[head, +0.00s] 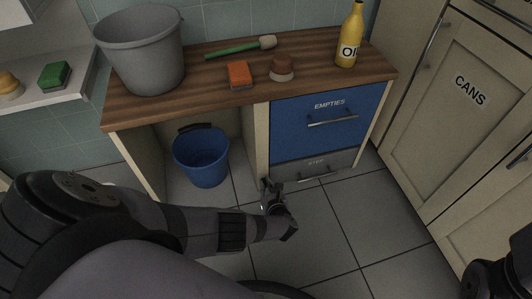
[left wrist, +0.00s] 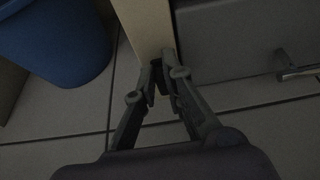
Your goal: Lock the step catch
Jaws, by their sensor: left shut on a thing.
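The grey step drawer (head: 318,165), labelled STEP, sits at the bottom of the counter unit under the blue EMPTIES drawer. Its front also shows in the left wrist view (left wrist: 225,45), at the right. My left gripper (head: 268,187) is low at the step's left end, by the foot of the cream post. In the left wrist view its fingertips (left wrist: 164,76) are close together at the post's lower end, shut on a small dark part that looks like the step catch; the fingers mostly hide it. My right gripper (head: 490,280) shows only partly at the lower right corner.
A blue bucket (head: 202,158) stands in the open bay left of the post. The EMPTIES drawer (head: 318,120) is shut above the step. A CANS cupboard (head: 462,120) stands at right. The tiled floor (head: 345,230) in front is clear.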

